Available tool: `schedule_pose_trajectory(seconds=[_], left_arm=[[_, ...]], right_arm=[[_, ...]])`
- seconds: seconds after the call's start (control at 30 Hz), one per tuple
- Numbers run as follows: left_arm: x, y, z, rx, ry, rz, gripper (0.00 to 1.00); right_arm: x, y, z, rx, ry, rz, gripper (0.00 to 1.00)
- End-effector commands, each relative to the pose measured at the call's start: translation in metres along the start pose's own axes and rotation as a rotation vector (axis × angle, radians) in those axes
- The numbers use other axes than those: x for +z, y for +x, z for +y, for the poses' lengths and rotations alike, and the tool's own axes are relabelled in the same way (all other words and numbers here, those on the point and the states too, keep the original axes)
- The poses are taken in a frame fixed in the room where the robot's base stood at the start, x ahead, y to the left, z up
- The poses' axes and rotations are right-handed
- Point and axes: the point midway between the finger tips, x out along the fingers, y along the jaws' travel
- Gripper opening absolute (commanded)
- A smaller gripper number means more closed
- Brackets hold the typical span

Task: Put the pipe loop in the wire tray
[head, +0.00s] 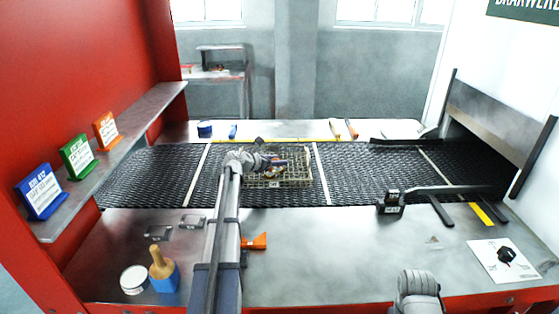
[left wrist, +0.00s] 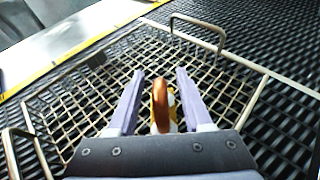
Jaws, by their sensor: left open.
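The wire tray (head: 303,172) sits on the dark mesh belt in the middle of the head view. Its wire mesh (left wrist: 98,85) and raised handles fill much of the left wrist view. A copper-coloured curved piece, which looks like the pipe loop (left wrist: 161,104), shows between my left gripper's fingers, with yellow and white parts beside it. It is over or in the tray; whether it rests on the mesh I cannot tell. My left gripper (head: 281,162) is over the tray with its fingers (left wrist: 160,74) apart.
The mesh belt (head: 360,180) runs across behind the steel front table (head: 330,250). A blue-based brush (head: 163,272), a white round tub (head: 134,279) and an orange item (head: 255,242) stand in front. A black bar with a block (head: 391,203) lies right of the tray.

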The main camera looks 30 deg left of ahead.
Motion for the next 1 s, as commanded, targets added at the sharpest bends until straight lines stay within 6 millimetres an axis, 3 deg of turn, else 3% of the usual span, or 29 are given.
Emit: schedule_pose_trajectory(seconds=[0.03, 0.2, 0.5, 1.0], left_arm=[[0.003, -0.015, -0.001, 0.002, -0.001, 0.0, 0.5], [0.003, -0.051, -0.002, 0.002, -0.001, 0.0, 0.5], [0.002, -0.096, -0.001, 0.001, 0.0, -0.001, 0.5], [0.0, -0.106, -0.001, -0.001, 0.001, -0.001, 0.5]], right_arm=[[0.001, -0.008, 0.001, 0.0, 0.0, 0.0, 0.5], [0.001, -0.022, 0.002, 0.0, 0.0, 0.0, 0.5], [0.002, -0.038, 0.004, 0.0, 0.0, 0.0, 0.5], [0.002, -0.04, 0.004, 0.0, 0.0, 0.0, 0.5]])
